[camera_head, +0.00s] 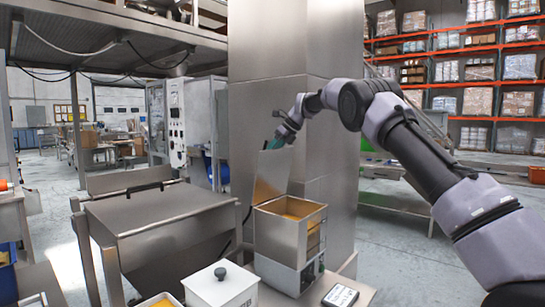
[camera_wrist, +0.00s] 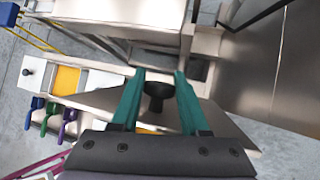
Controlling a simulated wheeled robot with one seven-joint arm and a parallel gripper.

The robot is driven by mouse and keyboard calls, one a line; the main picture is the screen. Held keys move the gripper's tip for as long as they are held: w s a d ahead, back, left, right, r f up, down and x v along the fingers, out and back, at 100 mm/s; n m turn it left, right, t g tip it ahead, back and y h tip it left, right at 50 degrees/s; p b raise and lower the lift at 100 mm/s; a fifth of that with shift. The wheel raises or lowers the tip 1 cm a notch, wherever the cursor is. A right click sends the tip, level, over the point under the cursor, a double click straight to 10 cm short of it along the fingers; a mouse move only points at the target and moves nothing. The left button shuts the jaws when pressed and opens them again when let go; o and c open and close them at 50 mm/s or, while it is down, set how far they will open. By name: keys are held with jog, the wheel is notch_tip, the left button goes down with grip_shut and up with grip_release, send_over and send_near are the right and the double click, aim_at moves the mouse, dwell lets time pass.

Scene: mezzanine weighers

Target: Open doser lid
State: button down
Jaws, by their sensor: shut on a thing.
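The doser (camera_head: 278,235) is a square steel box on a base, with orange-yellow material visible inside its open top. Its steel lid (camera_head: 271,175) stands raised, nearly upright, at the back left edge of the box. My gripper (camera_head: 277,143) is at the top of the raised lid. In the wrist view my gripper's teal fingers (camera_wrist: 156,90) are shut on the lid's black knob (camera_wrist: 157,88), with the lid plate (camera_wrist: 215,118) behind it. The far side of the knob is hidden.
A white lidded container (camera_head: 221,288) and a small display (camera_head: 340,296) stand in front of the doser. A large steel hopper (camera_head: 160,225) is at left. A steel column (camera_head: 320,120) rises close behind. Several coloured-handled tools (camera_wrist: 50,117) show in the wrist view.

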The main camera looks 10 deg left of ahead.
jog(key=shift+f, duration=0.15)
jog(key=shift+c, duration=2.2)
grip_release()
jog(key=shift+f, duration=0.1)
jog(key=w+v, duration=0.1)
jog(key=v, duration=0.9)
jog(key=shift+s+d+r, duration=0.2)
jog(key=shift+s+r, duration=0.2)
jog(key=shift+s, duration=0.15)
